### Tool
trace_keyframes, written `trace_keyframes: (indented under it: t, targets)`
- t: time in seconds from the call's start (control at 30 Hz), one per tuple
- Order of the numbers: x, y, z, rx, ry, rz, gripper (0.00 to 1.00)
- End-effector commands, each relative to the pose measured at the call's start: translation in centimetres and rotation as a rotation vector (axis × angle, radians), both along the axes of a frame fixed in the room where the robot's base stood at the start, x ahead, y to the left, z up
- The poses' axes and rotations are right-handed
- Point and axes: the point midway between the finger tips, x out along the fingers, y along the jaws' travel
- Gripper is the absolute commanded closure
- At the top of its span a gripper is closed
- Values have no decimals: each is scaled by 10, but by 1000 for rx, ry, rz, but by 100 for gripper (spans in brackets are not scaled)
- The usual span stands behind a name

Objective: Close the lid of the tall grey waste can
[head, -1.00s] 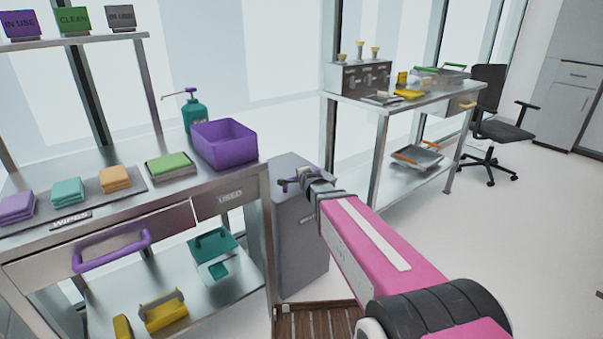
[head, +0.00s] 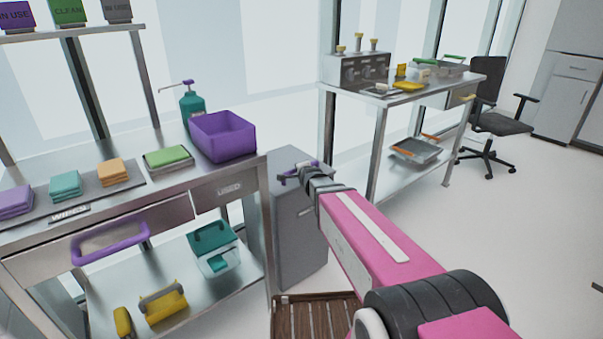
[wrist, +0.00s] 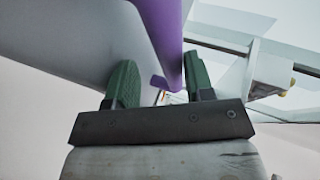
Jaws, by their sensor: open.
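The tall grey waste can (head: 301,238) stands on the floor just right of the steel bench. My gripper (head: 291,176) is at the can's top, partly hidden behind my wrist. A purple strip (wrist: 166,28) runs along the edge of a large grey surface (wrist: 78,38) and down between the fingers. I cannot tell whether a finger touches it. How far the lid is open is unclear.
The steel bench (head: 100,225) at left holds a purple bin (head: 223,137), folded wipes and a teal pump bottle (head: 192,109). A brown slatted mat (head: 315,318) lies before the can. A second steel table (head: 440,88) stands at back right.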

Motion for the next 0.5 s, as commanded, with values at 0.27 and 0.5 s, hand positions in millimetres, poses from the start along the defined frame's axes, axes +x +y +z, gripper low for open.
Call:
trace_keyframes:
  t: [0.27,0.5]
  targets:
    - [-40,-7,17,0,-3,0,52]
    - [-81,-14,35,-2,-4,-1,52]
